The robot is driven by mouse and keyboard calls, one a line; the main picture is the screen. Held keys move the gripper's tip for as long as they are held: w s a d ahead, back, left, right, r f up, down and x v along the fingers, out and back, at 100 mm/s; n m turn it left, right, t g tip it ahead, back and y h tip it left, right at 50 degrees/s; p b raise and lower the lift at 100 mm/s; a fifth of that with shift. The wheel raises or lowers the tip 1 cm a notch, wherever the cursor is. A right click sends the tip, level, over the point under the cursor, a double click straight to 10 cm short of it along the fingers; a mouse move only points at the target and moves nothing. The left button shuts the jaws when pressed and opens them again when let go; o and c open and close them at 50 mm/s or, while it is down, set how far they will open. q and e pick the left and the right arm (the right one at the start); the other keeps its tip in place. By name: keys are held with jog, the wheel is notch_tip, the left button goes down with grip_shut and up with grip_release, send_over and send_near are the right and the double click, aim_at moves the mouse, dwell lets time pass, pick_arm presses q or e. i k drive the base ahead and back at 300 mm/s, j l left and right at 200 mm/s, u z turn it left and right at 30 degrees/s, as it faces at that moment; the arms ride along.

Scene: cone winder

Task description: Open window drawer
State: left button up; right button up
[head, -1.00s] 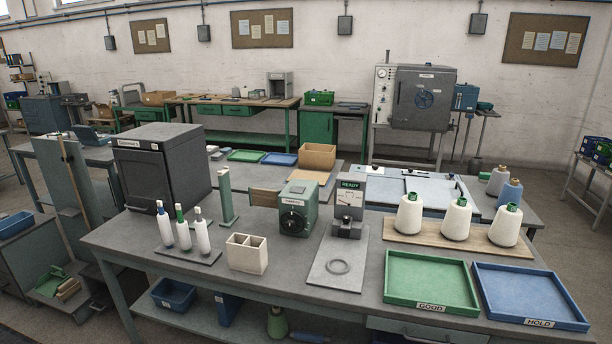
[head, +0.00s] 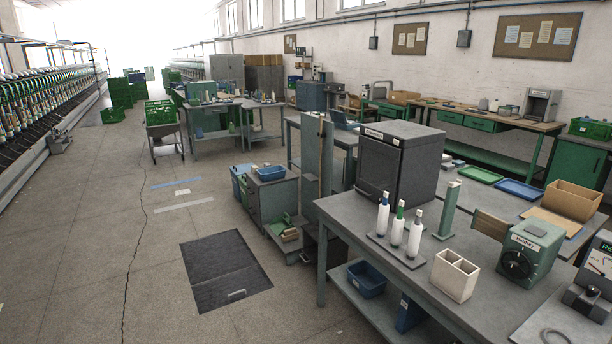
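Two green drawer fronts show under the wooden top of the long bench (head: 520,124) along the back wall. The left drawer (head: 449,117) and the right drawer (head: 481,124) both look shut. I cannot tell from a label which drawer is the window drawer. Windows (head: 293,10) are high in the wall above and to the left of that bench. Neither of my grippers is in view.
The near grey table (head: 350,208) carries a dark cabinet (head: 400,160), white bobbins (head: 397,232), a cream divided box (head: 454,275) and a green tester (head: 530,252). Open floor (head: 150,270) with a dark mat (head: 224,270) lies to the left.

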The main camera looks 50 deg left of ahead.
aim_at(371, 191)
jog(key=u, duration=1.1)
jog(key=i+j, duration=0.75)
jog(key=i, duration=0.3)
jog(key=i+j, duration=0.8)
jog(key=i, duration=0.25)
jog(key=i+j+u, duration=0.1)
jog(key=i+j, duration=0.3)
jog(key=i+l, duration=0.1)
jog(key=i, duration=0.8)
